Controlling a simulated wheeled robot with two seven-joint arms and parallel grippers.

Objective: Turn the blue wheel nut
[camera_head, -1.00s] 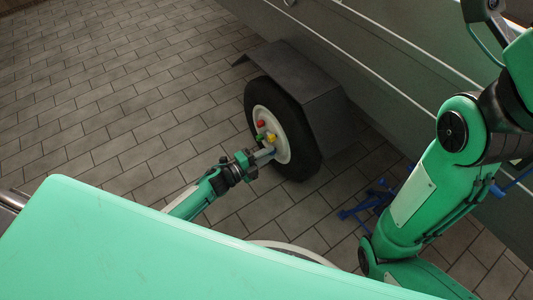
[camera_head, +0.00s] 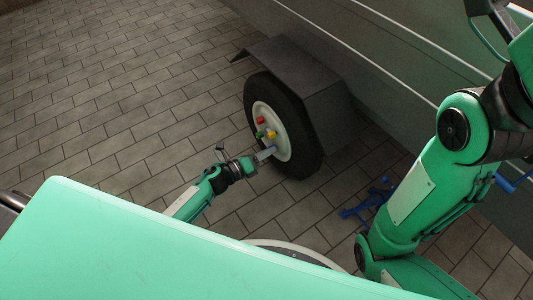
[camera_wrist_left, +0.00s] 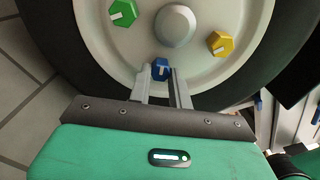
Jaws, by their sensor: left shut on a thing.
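The trailer wheel (camera_head: 282,140) has a black tyre and a pale hub. In the left wrist view the blue wheel nut (camera_wrist_left: 161,68) sits low on the hub, below the round grey centre cap (camera_wrist_left: 175,26). My left gripper (camera_wrist_left: 164,72) is shut on the blue nut, one finger on each side of it. In the head view my left gripper (camera_head: 262,156) reaches the lower part of the hub, and the blue nut is hard to make out there. My right arm shows at the right, but its gripper is out of view.
A green nut (camera_wrist_left: 123,12) and a yellow nut (camera_wrist_left: 220,43) sit on the hub. A red nut (camera_head: 261,120) shows in the head view. A dark fender (camera_head: 300,75) covers the wheel. A blue stand (camera_head: 370,203) is on the paving to the right.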

